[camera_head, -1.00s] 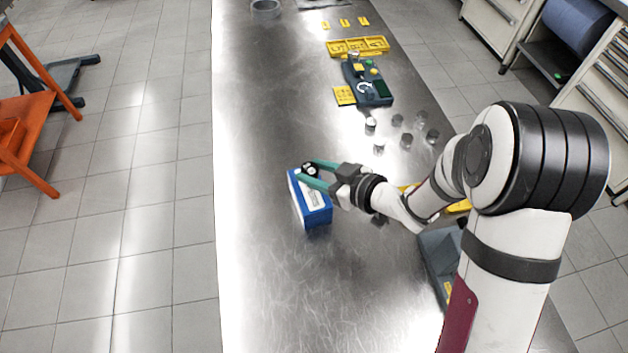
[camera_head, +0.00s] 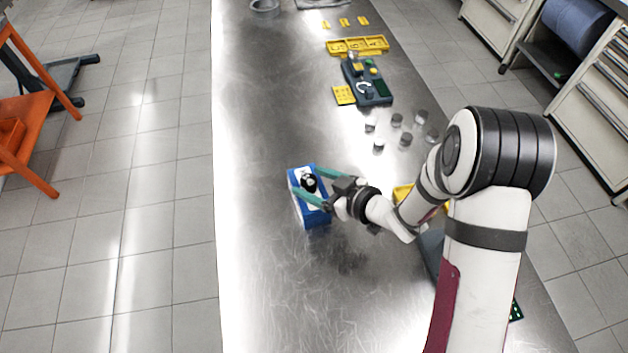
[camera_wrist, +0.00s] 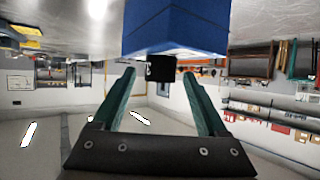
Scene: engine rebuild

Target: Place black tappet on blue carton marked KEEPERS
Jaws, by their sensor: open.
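The blue carton (camera_head: 312,218) stands on the metal bench, with a white label whose lettering I cannot read. The black tappet (camera_head: 309,184) sits on the carton's top in the head view. My gripper (camera_head: 307,180) is open, its teal fingers spread on either side of the tappet. In the wrist view, which looks upside down, the tappet (camera_wrist: 160,68) touches the face of the carton (camera_wrist: 175,28). It shows between the open fingertips (camera_wrist: 160,76), with a gap on each side.
Several grey cylindrical parts (camera_head: 396,120) stand on the bench beyond my arm. Farther back are a dark device with knobs (camera_head: 368,82) and a yellow tray (camera_head: 357,46). The bench is clear to the left of the carton and in front of it.

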